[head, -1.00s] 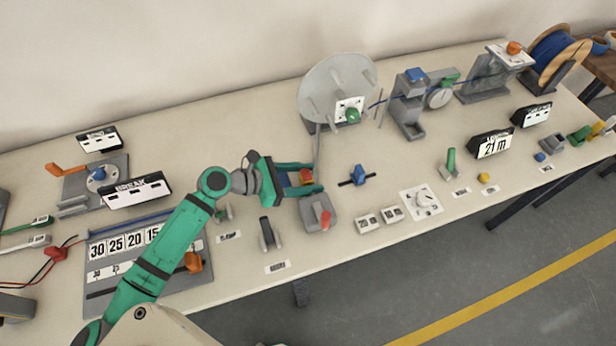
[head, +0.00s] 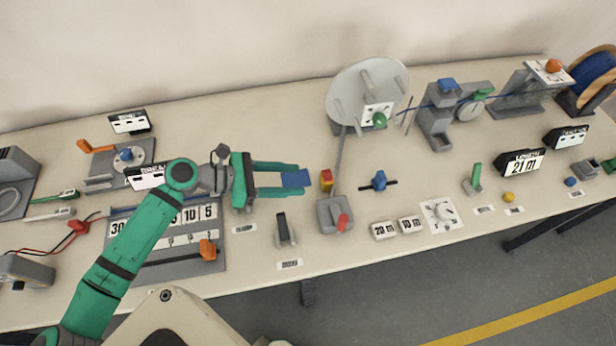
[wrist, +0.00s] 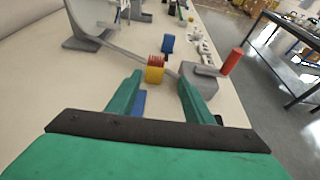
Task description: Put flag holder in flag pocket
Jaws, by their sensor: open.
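My gripper (head: 303,181) is open and empty; its green fingers also show in the wrist view (wrist: 160,80). A small red and yellow block (head: 326,180), which looks like the flag holder, stands just past the fingertips, apart from them. In the wrist view the block (wrist: 155,70) has a yellow front and a ridged red top. A flat blue piece (head: 295,178), possibly the flag pocket, shows between the fingertips; in the wrist view the blue piece (wrist: 138,103) is partly hidden by the left finger. I cannot be sure which part is the pocket.
The big grey disc (head: 345,85) rises behind. A blue clip (head: 379,181) stands to the right.

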